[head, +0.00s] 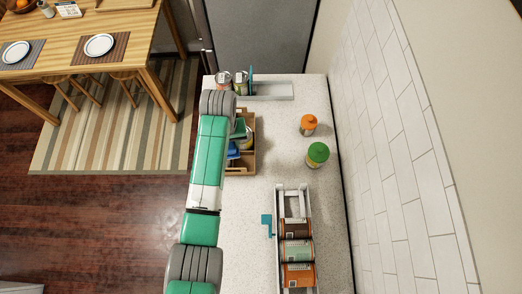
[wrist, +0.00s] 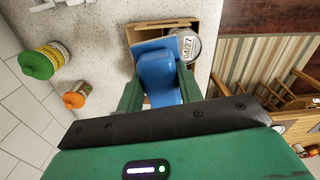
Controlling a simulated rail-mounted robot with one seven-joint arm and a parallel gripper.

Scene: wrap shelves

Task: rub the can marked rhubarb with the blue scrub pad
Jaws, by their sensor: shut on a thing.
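My gripper (wrist: 160,88) is shut on a blue scrub pad (wrist: 157,70), with a green finger on each side of its raised blue grip. In the head view my gripper (head: 240,130) is over the wooden crate (head: 248,168), partly hidden by my arm. In the wrist view the pad is over the crate (wrist: 140,35), beside a metal-topped can (wrist: 187,45) with a lid marking. Several cans lie in the long rack (head: 281,240): a brown can (head: 295,228), a green can (head: 297,250) and an orange can (head: 298,275). I cannot read the word rhubarb on any can.
A green-lidded jar (head: 318,154) and an orange-lidded jar (head: 308,124) stand right of the crate. Two cans (head: 223,78) and a tray (head: 275,91) are at the counter's far end. A tiled wall (head: 390,140) bounds the right. Counter between crate and long rack is mostly clear.

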